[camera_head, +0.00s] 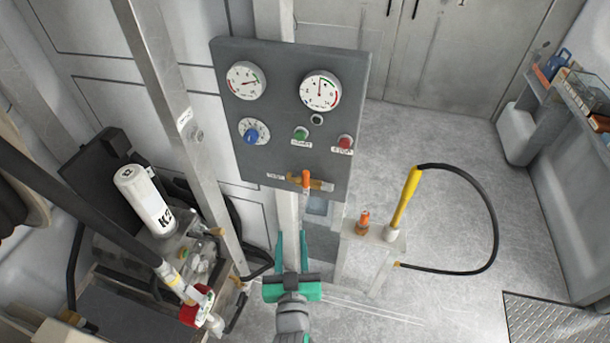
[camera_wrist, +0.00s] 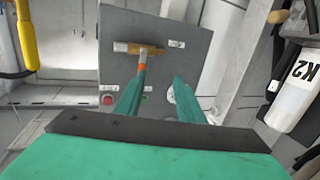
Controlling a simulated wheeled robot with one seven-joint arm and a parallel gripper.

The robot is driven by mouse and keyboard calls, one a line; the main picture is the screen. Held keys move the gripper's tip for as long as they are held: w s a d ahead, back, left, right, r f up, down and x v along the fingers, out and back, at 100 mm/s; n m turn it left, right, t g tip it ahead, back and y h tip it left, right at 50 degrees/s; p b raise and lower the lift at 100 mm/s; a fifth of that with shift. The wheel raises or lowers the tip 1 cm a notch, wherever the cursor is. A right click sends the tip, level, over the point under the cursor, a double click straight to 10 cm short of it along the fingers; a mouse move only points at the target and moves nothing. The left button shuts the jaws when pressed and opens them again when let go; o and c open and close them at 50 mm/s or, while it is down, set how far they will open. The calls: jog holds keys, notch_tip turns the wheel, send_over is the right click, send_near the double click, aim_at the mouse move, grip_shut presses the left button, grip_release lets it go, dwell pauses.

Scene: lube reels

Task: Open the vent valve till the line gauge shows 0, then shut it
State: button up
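The vent valve (camera_head: 322,184) is a brass body at the panel's lower edge, with an orange lever (camera_head: 306,178) standing across it. In the wrist view, the valve (camera_wrist: 122,47) shows with its lever (camera_wrist: 142,58) crosswise to the body. My gripper (camera_head: 291,238) is below the panel in the head view. Its green fingers (camera_wrist: 160,72) are apart and empty; one overlaps the lever's end in the wrist view, and contact cannot be told. Two dials, a left gauge (camera_head: 246,81) and a right gauge (camera_head: 320,91), show needles off to the right and roughly upward. Their labels are unreadable.
The grey panel (camera_head: 280,150) also carries a blue knob (camera_head: 250,135), a green button (camera_head: 301,134) and a red button (camera_head: 345,143). A yellow-handled tool with black hose (camera_head: 405,200) stands right. A white K2 cylinder (camera_head: 143,195) is left.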

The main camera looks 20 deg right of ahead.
jog(key=m+h, duration=0.2)
send_near(304, 179)
jog(key=x, duration=1)
jog(key=shift+s+d, duration=0.1)
jog(key=shift+w+n, duration=0.3)
jog(key=shift+w, duration=0.15)
jog(key=shift+d, duration=0.5)
jog(key=shift+a, duration=0.2)
grip_shut()
